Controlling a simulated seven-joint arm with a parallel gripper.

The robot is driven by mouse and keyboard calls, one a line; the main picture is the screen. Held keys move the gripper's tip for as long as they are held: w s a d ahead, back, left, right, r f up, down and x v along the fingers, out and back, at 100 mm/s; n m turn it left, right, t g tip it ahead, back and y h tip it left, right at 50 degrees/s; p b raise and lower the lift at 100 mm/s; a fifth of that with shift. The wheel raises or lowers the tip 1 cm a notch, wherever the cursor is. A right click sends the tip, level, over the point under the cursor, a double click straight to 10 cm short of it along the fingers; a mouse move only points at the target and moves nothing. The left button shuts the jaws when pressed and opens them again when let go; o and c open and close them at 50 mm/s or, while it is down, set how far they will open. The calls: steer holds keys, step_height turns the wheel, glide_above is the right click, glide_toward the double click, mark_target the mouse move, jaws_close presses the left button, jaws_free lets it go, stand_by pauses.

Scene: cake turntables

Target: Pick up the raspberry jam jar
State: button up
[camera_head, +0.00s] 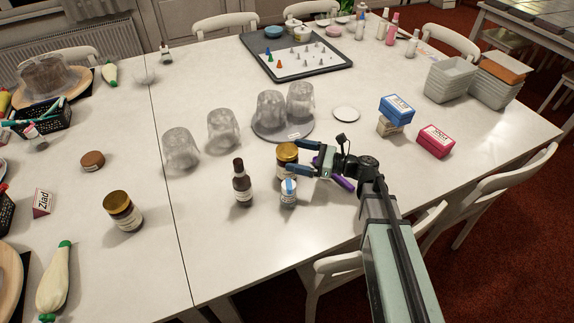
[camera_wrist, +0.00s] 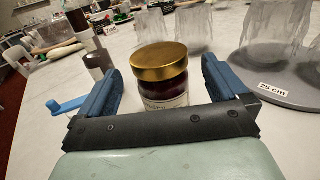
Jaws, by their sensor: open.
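A glass jar (camera_head: 288,170) with a gold lid and dark contents stands upright on the white table, right of the middle. In the wrist view the jar (camera_wrist: 160,88) shows dark red contents and a pale label, whose lower part is hidden by my gripper. I cannot read it as raspberry. My gripper (camera_head: 298,157) is open and low, with one blue finger on each side of the jar. In the wrist view the fingers (camera_wrist: 162,76) stand apart from the glass, with gaps visible. A second gold-lidded jar (camera_head: 123,212) stands farther left on the table.
A dark bottle (camera_head: 242,186) and a small jar with a blue part (camera_head: 288,192) stand close by. Clear domes (camera_head: 223,130) and a grey turntable (camera_head: 267,133) lie behind. Blue (camera_head: 397,109) and pink (camera_head: 435,141) boxes sit to the right.

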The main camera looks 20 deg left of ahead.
mark_target(281, 152)
steer(key=shift+s+a, duration=0.15)
steer(key=shift+a, duration=1.3)
steer(key=shift+s+a, duration=0.1)
steer(key=shift+a, duration=1.35)
steer(key=shift+c, duration=0.2)
jaws_close()
